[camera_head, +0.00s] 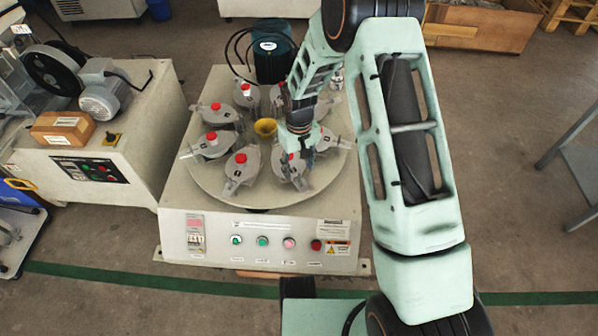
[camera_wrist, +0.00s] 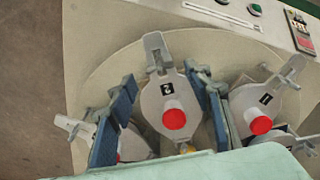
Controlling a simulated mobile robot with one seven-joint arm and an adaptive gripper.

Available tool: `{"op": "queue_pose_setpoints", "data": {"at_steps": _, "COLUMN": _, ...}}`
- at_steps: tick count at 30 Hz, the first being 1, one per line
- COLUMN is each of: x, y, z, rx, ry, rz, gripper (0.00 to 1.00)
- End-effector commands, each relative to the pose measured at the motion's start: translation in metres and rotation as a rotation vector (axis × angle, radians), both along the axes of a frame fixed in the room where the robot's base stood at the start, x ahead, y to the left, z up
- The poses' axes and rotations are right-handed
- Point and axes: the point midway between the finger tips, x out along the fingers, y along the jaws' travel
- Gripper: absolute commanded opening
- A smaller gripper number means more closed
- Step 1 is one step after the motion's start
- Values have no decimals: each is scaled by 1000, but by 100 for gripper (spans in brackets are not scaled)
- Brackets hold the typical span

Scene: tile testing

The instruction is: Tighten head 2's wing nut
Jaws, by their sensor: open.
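Head 2 (camera_wrist: 158,98) is a grey rounded clamp head with a black "2" label and a red knob (camera_wrist: 174,118), central in the wrist view. At its outer end is a slotted tab with a small grey fitting (camera_wrist: 158,68), which appears to be the wing nut; its wings are hard to make out. My gripper (camera_wrist: 164,80) is open, its two blue-padded fingers on either side of head 2, with no clear contact. In the head view my gripper (camera_head: 301,148) is low over the front right of the turntable (camera_head: 262,197), partly hiding the heads there.
Head 1 (camera_wrist: 258,105), also red-knobbed, is close to the right finger in the wrist view. Several similar heads ring the turntable around a yellow cup (camera_head: 265,127). A dark motor (camera_head: 273,55) stands behind. A button panel (camera_head: 262,242) fronts the machine.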

Motion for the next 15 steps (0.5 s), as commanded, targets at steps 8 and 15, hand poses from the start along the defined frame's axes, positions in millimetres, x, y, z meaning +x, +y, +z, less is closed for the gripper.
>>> {"op": "queue_pose_setpoints", "data": {"at_steps": 8, "x": 1, "y": 0, "z": 59, "rx": 1, "ry": -3, "rz": -1, "gripper": 46}}
{"op": "queue_pose_setpoints", "data": {"at_steps": 15, "x": 0, "y": 0, "z": 86, "rx": 0, "ry": 0, "rz": -1, "gripper": 46}}
